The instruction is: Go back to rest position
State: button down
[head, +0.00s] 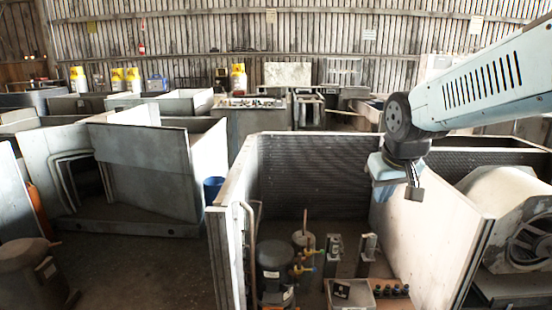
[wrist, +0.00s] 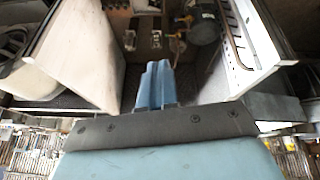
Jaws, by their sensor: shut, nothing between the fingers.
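My gripper (wrist: 155,78) shows in the wrist view as two pale blue fingers close together, with nothing between them. In the head view my gripper (head: 381,190) hangs at the end of my arm, which reaches in from the upper right. It is above the open metal housing (head: 310,150), close to the top of its right-hand white panel (head: 440,250) as pictured. From this angle I cannot tell the gap to the panel. The blower (head: 505,215), a pale rounded casing with a dark round opening, stands to the right of that panel.
Inside the housing are a black compressor (head: 274,268), a metal box (head: 350,293), valves and pipes. An open grey cabinet (head: 150,165) stands left, with a blue bin (head: 213,188) beside it. Yellow-topped cylinders (head: 238,78) stand at the back. Some floor (head: 140,265) is clear at left.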

jog(key=s+r+m, duration=0.1)
jog(key=s+r, duration=0.1)
jog(key=s, duration=0.9)
jog(key=shift+s+d, duration=0.2)
jog(key=shift+s, duration=0.15)
